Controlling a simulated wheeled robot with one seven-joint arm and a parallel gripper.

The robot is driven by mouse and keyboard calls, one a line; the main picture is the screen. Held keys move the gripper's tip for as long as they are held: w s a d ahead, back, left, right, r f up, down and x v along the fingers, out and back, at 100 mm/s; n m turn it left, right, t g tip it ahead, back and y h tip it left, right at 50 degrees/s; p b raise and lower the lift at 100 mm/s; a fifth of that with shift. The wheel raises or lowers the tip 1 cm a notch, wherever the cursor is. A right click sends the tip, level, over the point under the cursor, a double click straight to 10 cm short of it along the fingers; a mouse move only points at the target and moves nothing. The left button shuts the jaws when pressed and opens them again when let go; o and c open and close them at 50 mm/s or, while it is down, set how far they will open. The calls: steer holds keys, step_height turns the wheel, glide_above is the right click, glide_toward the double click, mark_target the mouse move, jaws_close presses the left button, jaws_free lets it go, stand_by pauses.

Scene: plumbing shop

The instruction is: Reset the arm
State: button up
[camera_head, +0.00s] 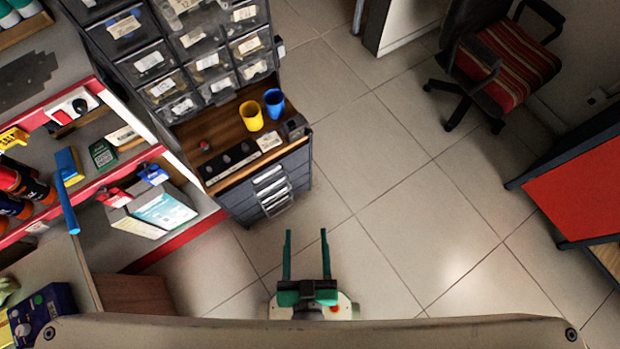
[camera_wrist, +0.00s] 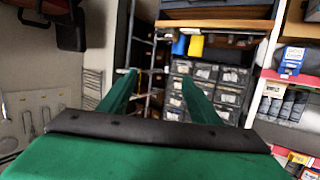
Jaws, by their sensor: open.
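My gripper (camera_head: 306,243) is at the bottom middle of the head view, with two green fingers spread apart. Nothing is between the fingers, and bare tiled floor lies beneath them. The gripper also shows in the wrist view (camera_wrist: 157,78), where the green fingers stand apart in front of the drawer cabinet. The drawer cabinet (camera_head: 285,180) is ahead and to the left of the gripper, apart from it. The task names no other object.
A yellow cup (camera_head: 251,115) and a blue cup (camera_head: 274,103) stand on the cabinet's wooden ledge. Shelves with a red edge (camera_head: 120,188) are at left. A striped chair (camera_head: 505,62) stands at upper right, a red panel (camera_head: 580,190) at right. The tiled floor (camera_head: 390,170) between is clear.

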steer(key=shift+s+d+r+h, duration=0.15)
steer(key=shift+s+d+r, duration=0.1)
steer(key=shift+s+r, duration=0.4)
steer(key=shift+s+d+r+h, duration=0.15)
steer(key=shift+s+d+r, duration=0.1)
steer(key=shift+s+r, duration=0.4)
steer(key=shift+w+r, duration=0.1)
